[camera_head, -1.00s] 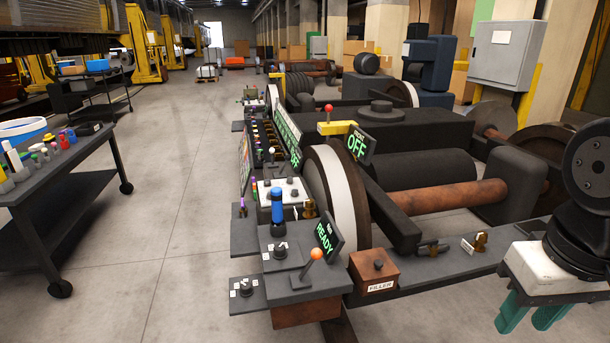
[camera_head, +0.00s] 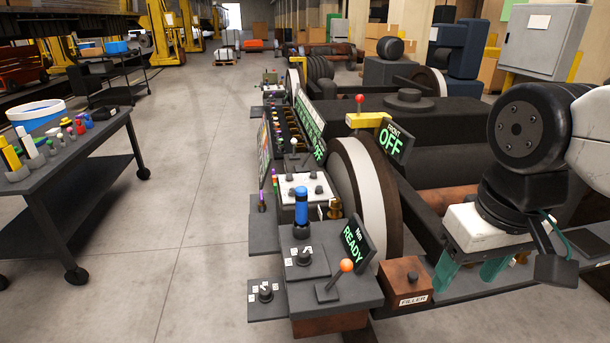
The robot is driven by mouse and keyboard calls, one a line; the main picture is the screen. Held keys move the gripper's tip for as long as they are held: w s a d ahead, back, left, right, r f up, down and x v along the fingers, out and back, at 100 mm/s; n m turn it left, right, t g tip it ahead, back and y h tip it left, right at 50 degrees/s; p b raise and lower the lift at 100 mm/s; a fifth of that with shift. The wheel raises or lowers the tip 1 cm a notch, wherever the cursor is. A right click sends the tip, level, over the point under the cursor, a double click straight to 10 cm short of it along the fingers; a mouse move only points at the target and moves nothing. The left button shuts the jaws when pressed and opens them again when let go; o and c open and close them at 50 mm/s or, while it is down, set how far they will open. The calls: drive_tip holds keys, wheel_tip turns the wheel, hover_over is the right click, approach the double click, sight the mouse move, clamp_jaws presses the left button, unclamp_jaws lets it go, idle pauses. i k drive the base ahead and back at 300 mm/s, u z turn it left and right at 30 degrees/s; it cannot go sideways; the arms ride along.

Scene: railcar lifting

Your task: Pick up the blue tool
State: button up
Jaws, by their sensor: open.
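A blue tool (camera_head: 301,208) stands upright in a dark holder on the near end of the machine's console. It is a short blue cylinder with a dark lower part. My gripper (camera_head: 470,272) is at the right, with a white body and green fingers pointing down. Its fingers are apart with nothing seen between them. It is to the right of the blue tool, beyond the READY sign and the filler box.
A READY sign (camera_head: 353,243), an orange-knobbed lever (camera_head: 345,266) and a brown filler box (camera_head: 404,281) stand between the tool and my gripper. A large wheel (camera_head: 366,190) rises behind. A dark cart (camera_head: 75,165) with several coloured items stands left. The floor between is clear.

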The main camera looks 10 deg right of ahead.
sight(301, 192)
drive_tip(key=u, duration=1)
drive_tip(key=i, duration=0.7)
drive_tip(key=z, duration=2.05)
